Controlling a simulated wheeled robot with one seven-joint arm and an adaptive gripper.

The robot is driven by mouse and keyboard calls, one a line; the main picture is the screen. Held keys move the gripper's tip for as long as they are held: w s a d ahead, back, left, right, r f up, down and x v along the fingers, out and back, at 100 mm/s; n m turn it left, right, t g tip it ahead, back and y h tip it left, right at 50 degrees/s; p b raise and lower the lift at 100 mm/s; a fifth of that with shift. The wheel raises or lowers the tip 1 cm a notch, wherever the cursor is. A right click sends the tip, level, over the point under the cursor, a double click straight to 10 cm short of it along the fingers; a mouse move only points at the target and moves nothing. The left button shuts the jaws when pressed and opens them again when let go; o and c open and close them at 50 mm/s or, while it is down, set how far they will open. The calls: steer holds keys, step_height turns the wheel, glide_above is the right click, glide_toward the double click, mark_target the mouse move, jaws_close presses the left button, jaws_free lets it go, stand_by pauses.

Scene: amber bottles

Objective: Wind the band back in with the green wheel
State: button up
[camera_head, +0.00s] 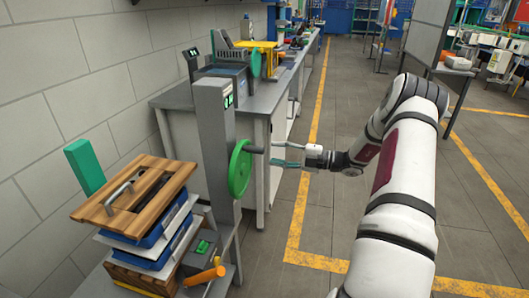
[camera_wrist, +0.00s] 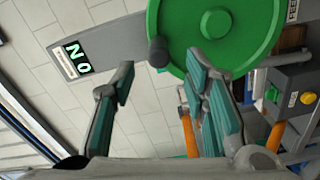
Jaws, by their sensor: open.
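The green wheel (camera_head: 240,172) is mounted upright on the side of a grey post (camera_head: 212,135). It fills the upper right of the wrist view (camera_wrist: 255,30). A dark handle knob (camera_wrist: 158,52) sticks out near its rim and also shows in the head view (camera_head: 253,149). My gripper (camera_head: 272,154) points at the wheel from the right. Its two teal-padded fingers (camera_wrist: 160,72) are open, one on each side of the knob's line, with nothing held. I cannot make out the band in either view.
A small green display (camera_wrist: 75,60) is on the post. A wooden board with a handle (camera_head: 135,197) lies on stacked blue trays at the left. A grey box with a yellow button (camera_wrist: 295,98) and an orange cylinder (camera_head: 204,276) are low by the wheel. The floor (camera_head: 335,200) right of the bench is clear.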

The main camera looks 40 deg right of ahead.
steer(key=shift+v, duration=2.1)
